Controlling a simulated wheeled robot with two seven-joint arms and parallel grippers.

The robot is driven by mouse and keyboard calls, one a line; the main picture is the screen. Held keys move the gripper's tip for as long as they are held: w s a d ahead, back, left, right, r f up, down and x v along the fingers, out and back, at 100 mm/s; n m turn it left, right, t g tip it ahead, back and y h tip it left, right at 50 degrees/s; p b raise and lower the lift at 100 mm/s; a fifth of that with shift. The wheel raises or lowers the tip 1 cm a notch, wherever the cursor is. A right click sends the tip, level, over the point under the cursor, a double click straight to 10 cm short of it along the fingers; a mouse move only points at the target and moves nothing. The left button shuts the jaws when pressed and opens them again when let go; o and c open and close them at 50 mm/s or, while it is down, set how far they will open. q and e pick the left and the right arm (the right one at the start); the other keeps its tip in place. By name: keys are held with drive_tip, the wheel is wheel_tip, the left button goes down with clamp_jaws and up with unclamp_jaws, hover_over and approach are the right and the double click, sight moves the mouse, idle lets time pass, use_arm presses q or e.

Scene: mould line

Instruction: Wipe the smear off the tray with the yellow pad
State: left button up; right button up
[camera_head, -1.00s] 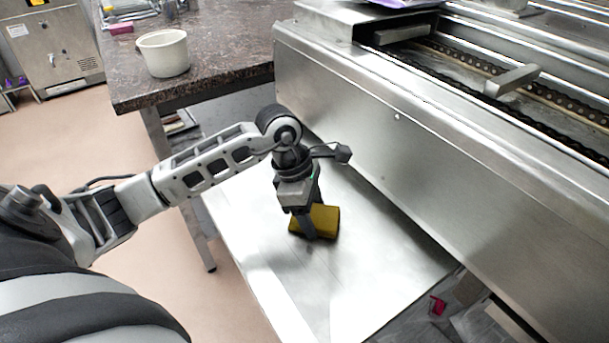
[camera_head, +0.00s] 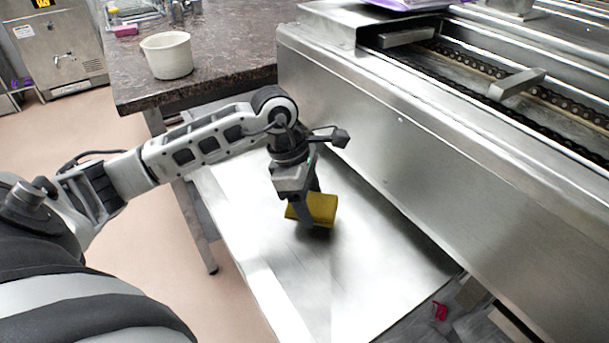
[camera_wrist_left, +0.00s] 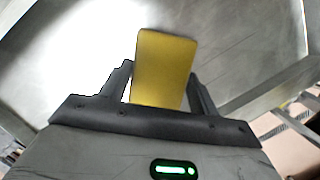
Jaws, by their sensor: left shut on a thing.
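The yellow pad (camera_head: 318,209) is between the fingers of my left gripper (camera_head: 308,212), which is shut on it. The pad is over the metal tray (camera_head: 375,265), at about its middle; I cannot tell whether it touches the surface. In the left wrist view the pad (camera_wrist_left: 163,68) stands up between the two dark fingers (camera_wrist_left: 160,88), with the bright tray (camera_wrist_left: 70,65) around it. I cannot make out a clear smear on the tray; faint marks and shading show on it. My right gripper is in neither view.
A steel conveyor housing (camera_head: 430,170) with a chain runs along the tray's right side. A dark stone-topped table (camera_head: 225,60) with a white pot (camera_head: 167,55) stands behind on the left. A small red item (camera_head: 440,311) lies below the tray's right front corner.

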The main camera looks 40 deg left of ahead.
use_arm(q)
drive_tip(key=shift+r+p, duration=1.35)
drive_tip(key=shift+r, duration=1.25)
